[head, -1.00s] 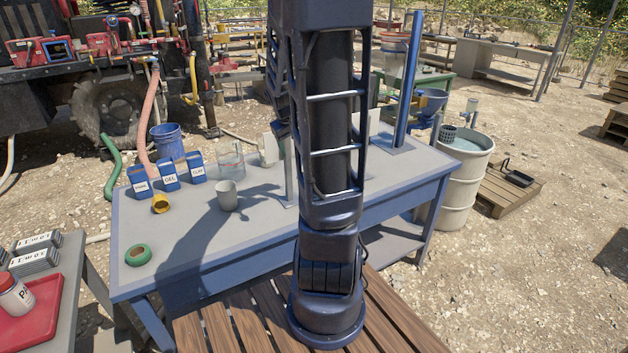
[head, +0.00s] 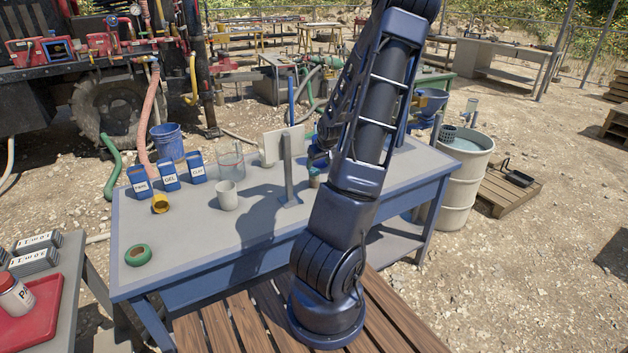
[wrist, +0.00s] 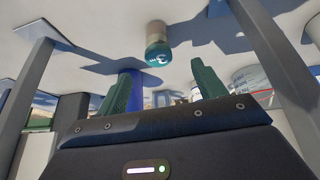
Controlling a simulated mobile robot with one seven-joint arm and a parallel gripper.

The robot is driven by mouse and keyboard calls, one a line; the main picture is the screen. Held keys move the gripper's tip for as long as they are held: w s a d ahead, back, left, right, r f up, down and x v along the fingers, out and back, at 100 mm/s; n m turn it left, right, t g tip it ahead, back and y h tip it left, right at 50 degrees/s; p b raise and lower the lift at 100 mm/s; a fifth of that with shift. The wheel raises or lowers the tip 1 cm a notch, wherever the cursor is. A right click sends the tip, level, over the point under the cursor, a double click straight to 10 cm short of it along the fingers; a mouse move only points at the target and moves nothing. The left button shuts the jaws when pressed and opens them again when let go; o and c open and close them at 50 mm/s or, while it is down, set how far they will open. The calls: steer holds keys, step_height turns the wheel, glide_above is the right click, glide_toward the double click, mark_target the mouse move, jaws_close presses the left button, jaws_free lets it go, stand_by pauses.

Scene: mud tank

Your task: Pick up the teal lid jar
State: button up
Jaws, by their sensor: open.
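The teal lid jar (wrist: 158,45) shows in the wrist view, with a pale body and a teal lid bearing a white mark. It stands on the grey table top, which appears upside down in this view. My gripper (wrist: 164,68) is open, its two green fingers spread apart. The jar shows beyond the fingertips, between their lines, and nothing is held. In the head view my gripper (head: 318,158) is low over the table behind my arm. A small part of what looks like the jar (head: 314,182) shows just below it; the rest is hidden.
A panel on a post (head: 287,165) stands left of my gripper.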

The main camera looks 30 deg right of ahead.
mark_target(314, 177)
steer(key=shift+t, duration=0.3)
steer(key=shift+d+x, duration=0.2)
steer(key=shift+x, duration=0.95)
steer(key=shift+d+x, duration=0.2)
steer(key=shift+x, duration=0.9)
steer(key=shift+d+x, duration=0.2)
steer(key=shift+x, duration=0.95)
steer(key=shift+w+a+f, duration=0.2)
steer(key=shift+f, duration=0.6)
steer(key=shift+w+a+f, duration=0.15)
steer(key=shift+w+f, duration=0.05)
steer(key=shift+f, duration=0.55)
steer(key=shift+x, duration=1.05)
steer(key=c, duration=1.1)
